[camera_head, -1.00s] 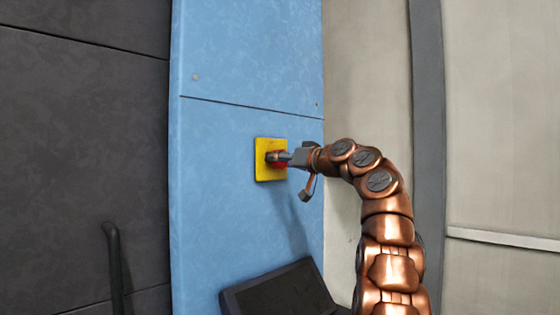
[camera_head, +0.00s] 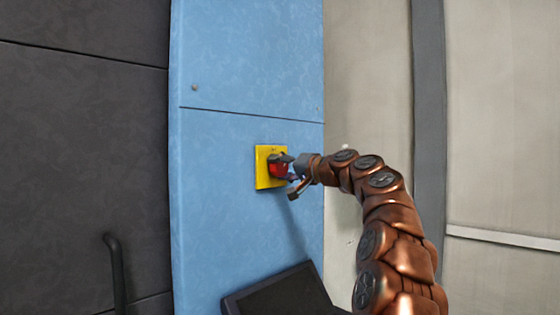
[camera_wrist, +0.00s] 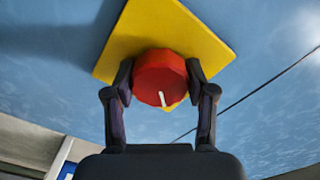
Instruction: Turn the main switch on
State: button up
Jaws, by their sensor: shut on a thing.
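The main switch is a red rotary knob (camera_head: 278,170) on a yellow square plate (camera_head: 262,180), fixed to the blue panel. In the wrist view the red knob (camera_wrist: 160,76) sits between my two dark fingers, with a white mark on its face pointing towards the bottom of the picture. The yellow plate (camera_wrist: 150,25) shows behind it, tilted in that view. My gripper (camera_wrist: 160,85) is shut on the knob, one finger on each side. In the head view my gripper (camera_head: 286,168) reaches the knob from the right and hides part of it.
The blue panel (camera_head: 230,220) is flat around the switch. A dark screen-like box (camera_head: 280,293) juts out below. A dark door with a handle (camera_head: 116,270) is on the left. A pale wall with a grey post (camera_head: 428,120) is on the right.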

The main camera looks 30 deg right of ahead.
jog(key=m+p, duration=0.1)
jog(key=m, duration=0.1)
jog(key=m+p, duration=0.2)
jog(key=shift+r+m+p, duration=0.3)
jog(key=shift+r+m, duration=0.05)
jog(key=shift+m, duration=0.05)
jog(key=m, duration=0.3)
jog(key=m+p, duration=0.1)
jog(key=shift+f+m, duration=0.3)
jog(key=o, duration=1.2)
jog(key=shift+v, duration=6)
